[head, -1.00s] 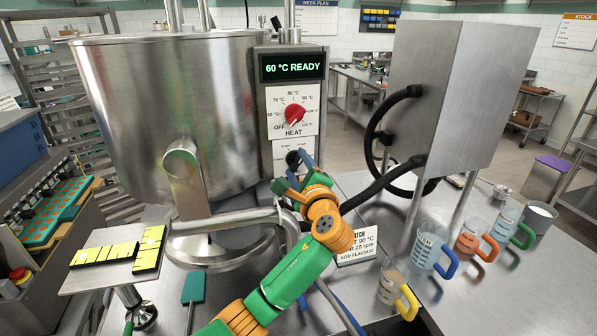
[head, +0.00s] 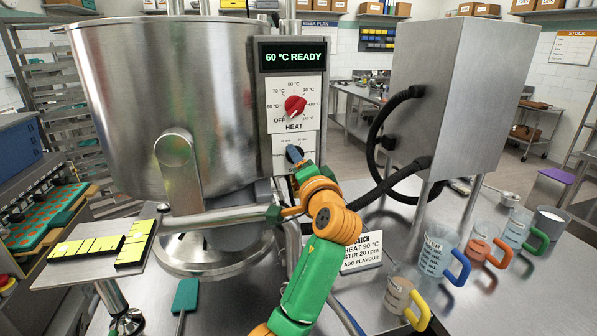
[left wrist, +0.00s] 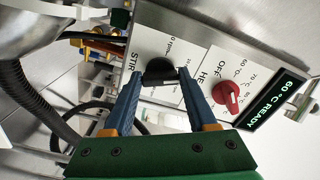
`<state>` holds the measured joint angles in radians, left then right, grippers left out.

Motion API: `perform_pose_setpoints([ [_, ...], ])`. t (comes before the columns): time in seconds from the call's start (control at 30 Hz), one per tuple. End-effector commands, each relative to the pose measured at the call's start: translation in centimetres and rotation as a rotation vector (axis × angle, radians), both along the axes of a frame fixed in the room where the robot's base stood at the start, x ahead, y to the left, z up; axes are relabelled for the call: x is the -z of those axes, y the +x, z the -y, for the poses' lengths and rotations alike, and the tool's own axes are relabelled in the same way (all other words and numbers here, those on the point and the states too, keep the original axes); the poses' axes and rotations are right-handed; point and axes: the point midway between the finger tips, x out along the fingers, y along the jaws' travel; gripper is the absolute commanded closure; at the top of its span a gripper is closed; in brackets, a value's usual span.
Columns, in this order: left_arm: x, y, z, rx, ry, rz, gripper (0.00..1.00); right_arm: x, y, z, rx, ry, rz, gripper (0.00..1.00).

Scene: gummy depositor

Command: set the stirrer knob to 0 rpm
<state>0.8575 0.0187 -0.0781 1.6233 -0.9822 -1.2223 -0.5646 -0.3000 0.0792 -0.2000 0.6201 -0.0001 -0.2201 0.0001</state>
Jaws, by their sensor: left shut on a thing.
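The black stirrer knob (left wrist: 160,72) sits on a white dial plate marked STIR in the left wrist view. My left gripper (left wrist: 160,78) has its two blue fingers on either side of the knob and is shut on it. In the head view my left gripper (head: 297,160) reaches up to the stirrer plate (head: 308,142) below the red heat knob, and it hides most of the stirrer knob. The knob's pointer and most rpm marks cannot be read. My right gripper is not in view.
The red heat knob (head: 295,106) is just above, under a display (head: 293,57) reading 60 °C READY. The steel kettle (head: 165,110) stands left. A steel box (head: 450,90) with black hoses is right. Several jugs (head: 438,254) and a sign (head: 361,252) stand on the table.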

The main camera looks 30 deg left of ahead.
Motion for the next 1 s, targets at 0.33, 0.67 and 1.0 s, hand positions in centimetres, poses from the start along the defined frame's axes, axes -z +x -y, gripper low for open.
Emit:
perform_pose_setpoints([
  [0.33, 1.2, 0.1, 0.1, -0.003, -0.223, 0.235, 0.99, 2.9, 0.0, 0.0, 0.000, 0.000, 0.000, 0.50],
  [0.67, 1.2, 0.2, 0.2, -0.004, -0.426, 0.472, 0.98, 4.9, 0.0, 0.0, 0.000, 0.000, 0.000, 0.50],
  [1.0, 1.1, 0.3, 0.2, -0.006, -0.612, 0.693, 0.98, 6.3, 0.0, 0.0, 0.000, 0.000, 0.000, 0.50],
])
